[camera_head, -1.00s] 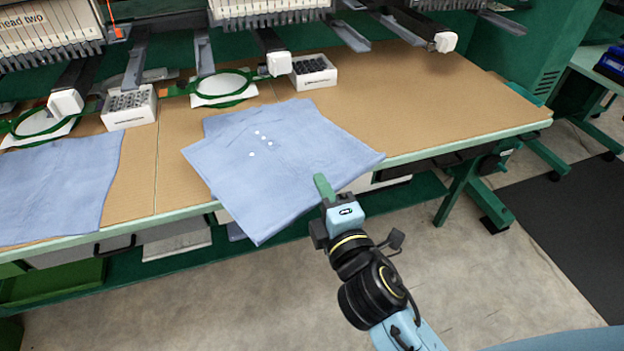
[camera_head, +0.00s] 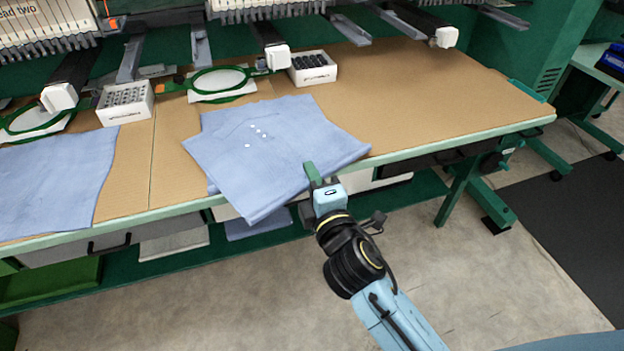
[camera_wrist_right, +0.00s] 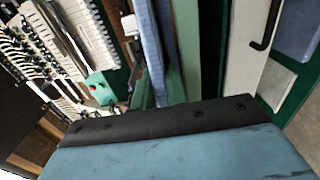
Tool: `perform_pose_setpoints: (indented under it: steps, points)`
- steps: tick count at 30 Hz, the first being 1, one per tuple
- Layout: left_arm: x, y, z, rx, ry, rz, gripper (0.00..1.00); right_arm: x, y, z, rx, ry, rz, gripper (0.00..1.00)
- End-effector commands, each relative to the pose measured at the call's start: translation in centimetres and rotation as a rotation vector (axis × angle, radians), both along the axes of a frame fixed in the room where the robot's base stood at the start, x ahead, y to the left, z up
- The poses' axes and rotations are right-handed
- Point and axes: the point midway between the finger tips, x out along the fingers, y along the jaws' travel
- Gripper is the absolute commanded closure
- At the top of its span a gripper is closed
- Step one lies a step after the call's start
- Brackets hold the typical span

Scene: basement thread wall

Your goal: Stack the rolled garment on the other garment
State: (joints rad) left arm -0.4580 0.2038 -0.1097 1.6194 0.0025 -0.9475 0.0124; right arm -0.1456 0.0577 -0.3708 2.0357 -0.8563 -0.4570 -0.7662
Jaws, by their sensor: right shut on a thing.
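A light blue garment (camera_head: 270,150) with small white dots lies in loose layers on the middle of the brown table, its near part hanging over the front edge. Another light blue garment (camera_head: 55,185) lies flat at the left. Neither garment shows a clear roll. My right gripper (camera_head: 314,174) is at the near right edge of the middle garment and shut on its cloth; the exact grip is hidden. In the right wrist view a blue strip of cloth (camera_wrist_right: 153,50) shows beyond the gripper body. My left gripper is not in view.
White boxes of bobbins (camera_head: 312,68) and green hoops (camera_head: 218,83) stand behind the garments, under the machine heads. The brown table top (camera_head: 430,95) is clear at the right. A blue piece (camera_head: 258,222) lies on the shelf below the table edge.

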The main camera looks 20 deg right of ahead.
Motion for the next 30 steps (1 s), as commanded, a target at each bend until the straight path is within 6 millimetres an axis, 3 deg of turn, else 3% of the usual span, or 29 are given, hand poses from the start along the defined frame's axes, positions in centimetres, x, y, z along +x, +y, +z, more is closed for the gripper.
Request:
perform_pose_setpoints:
  steps: [11,12,16,27,30]
  points:
    - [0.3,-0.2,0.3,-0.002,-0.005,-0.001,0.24,0.0,0.0,-0.2,0.001,-0.001,0.000,1.00]
    - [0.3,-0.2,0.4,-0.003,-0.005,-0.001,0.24,0.0,0.0,-0.2,0.001,0.000,-0.001,0.81]
    - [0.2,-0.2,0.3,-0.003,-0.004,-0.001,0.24,0.0,0.0,-0.2,0.000,0.001,-0.001,0.64]
    - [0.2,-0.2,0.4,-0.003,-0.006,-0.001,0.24,0.0,0.0,0.1,0.000,0.000,0.000,0.64]
    - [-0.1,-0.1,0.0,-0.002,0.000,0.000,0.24,-1.1,0.0,-0.1,0.001,0.004,0.000,0.64]
